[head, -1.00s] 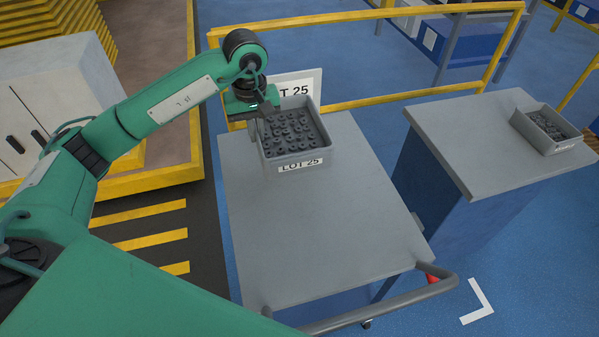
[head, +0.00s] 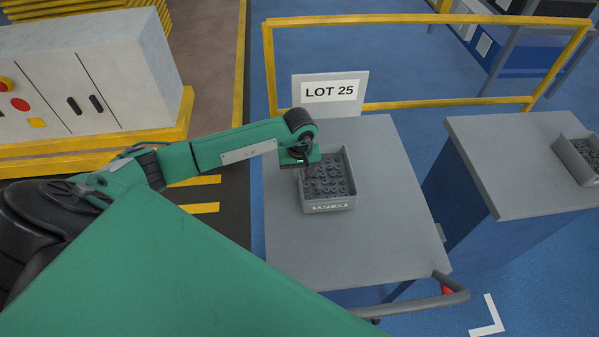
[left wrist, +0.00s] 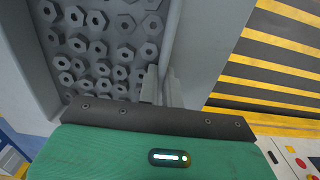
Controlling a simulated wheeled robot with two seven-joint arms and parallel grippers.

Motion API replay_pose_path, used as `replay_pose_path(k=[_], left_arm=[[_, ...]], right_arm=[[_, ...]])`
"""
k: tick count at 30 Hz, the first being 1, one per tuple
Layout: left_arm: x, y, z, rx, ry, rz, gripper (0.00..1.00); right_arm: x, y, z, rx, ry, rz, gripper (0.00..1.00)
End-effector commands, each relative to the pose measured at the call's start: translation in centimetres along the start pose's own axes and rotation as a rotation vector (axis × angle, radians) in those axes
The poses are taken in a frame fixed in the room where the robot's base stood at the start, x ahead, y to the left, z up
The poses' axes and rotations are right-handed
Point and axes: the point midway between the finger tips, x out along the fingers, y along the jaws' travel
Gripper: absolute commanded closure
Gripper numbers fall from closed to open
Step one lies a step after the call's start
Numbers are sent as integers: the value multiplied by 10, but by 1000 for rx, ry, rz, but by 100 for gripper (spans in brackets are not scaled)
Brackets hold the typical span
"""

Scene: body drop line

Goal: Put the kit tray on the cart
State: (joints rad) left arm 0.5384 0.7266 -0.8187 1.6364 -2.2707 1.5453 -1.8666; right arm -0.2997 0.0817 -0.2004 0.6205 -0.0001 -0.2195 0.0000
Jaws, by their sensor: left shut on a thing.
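The kit tray (head: 328,208) is a grey open box full of dark nuts, with a small label on its front. It is over the rear middle of the grey cart top (head: 350,255) and looks level. It appears to be on or very close to the surface; I cannot tell if it touches. My left gripper (head: 303,171) is shut on the tray's left wall. The left wrist view shows the fingers (left wrist: 160,85) on the tray's wall (left wrist: 168,35), beside the nuts. My right gripper is in no view.
A LOT 25 sign (head: 330,92) stands at the cart's back edge. A yellow rail (head: 440,103) runs behind. A grey-topped bench (head: 510,165) with another nut box (head: 578,160) stands to the right. The cart top is clear in front of the tray.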

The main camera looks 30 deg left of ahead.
Motion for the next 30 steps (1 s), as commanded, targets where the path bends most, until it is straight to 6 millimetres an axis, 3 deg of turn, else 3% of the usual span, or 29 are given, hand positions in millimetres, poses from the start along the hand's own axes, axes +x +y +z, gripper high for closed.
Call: replay_pose_path(k=[4, 15, 16, 18, 19, 30], left_arm=[[11, 0, 0, -1, 1, 1, 100], [16, 0, -1, 0, 2, 2, 100], [15, 0, 0, 0, 1, 0, 88], [14, 0, 0, 0, 1, 0, 74], [14, 0, 0, 0, 1, 0, 72], [10, 0, 0, 0, 1, 1, 72]], right_arm=[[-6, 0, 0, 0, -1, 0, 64], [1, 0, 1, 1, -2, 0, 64], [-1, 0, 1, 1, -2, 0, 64], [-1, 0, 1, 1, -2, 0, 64], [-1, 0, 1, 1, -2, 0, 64], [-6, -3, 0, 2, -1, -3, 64]])
